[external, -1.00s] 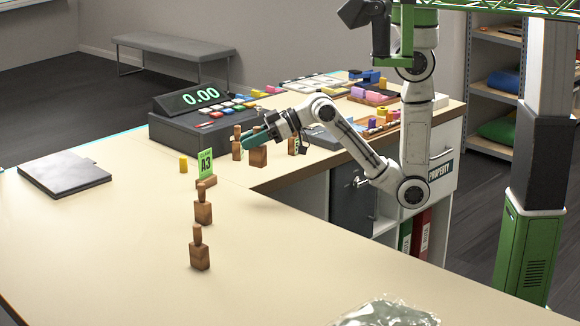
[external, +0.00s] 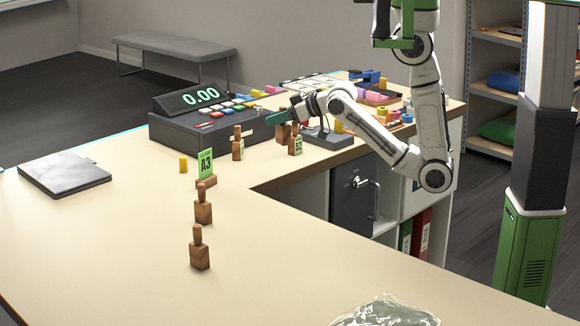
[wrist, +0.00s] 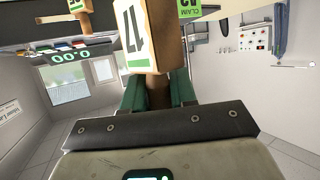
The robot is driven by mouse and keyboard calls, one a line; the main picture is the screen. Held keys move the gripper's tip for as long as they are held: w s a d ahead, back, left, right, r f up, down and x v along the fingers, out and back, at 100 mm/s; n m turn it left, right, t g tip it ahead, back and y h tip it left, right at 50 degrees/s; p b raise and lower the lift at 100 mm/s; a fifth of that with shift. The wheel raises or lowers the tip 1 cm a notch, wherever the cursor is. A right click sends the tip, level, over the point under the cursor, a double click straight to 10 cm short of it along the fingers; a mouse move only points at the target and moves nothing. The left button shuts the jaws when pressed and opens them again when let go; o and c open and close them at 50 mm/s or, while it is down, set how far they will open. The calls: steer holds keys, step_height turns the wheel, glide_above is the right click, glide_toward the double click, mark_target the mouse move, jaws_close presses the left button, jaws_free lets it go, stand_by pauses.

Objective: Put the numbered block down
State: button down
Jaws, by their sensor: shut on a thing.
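My gripper (external: 280,117) has green fingers and is shut on the round wooden peg of a numbered block. In the wrist view, the held block (wrist: 162,40) shows a white and green label with an upside-down number that looks like 11 or 17. Another pegged block (external: 238,150) stands to the left by the cash register. I cannot tell whether the held block touches the counter (external: 140,230).
A cash register (external: 210,125) stands just behind. A green A3 claim card (external: 205,164) and pegged blocks (external: 203,212) (external: 200,255) stand along the left counter. A yellow cylinder (external: 183,165) and a grey pad (external: 64,174) lie farther left. The counter's inner edge is close in front.

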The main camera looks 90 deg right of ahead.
steer(key=s+d+m+h, duration=0.2)
steer(key=d, duration=0.2)
steer(key=shift+w+d+f+b, duration=0.6)
steer(key=shift+w+f+b, duration=0.65)
steer(key=shift+w+f, duration=0.95)
steer(key=shift+w+d+f+b, duration=0.55)
steer(key=shift+w+f+b, duration=0.65)
steer(key=shift+w+f, duration=1)
steer(key=shift+w+d+f+b, duration=0.6)
steer(key=shift+w+f+b, duration=0.65)
steer(key=shift+w+f, duration=0.95)
steer(key=shift+w, duration=0.2)
steer(key=c, duration=0.9)
jaws_free()
steer(key=shift+r, duration=0.1)
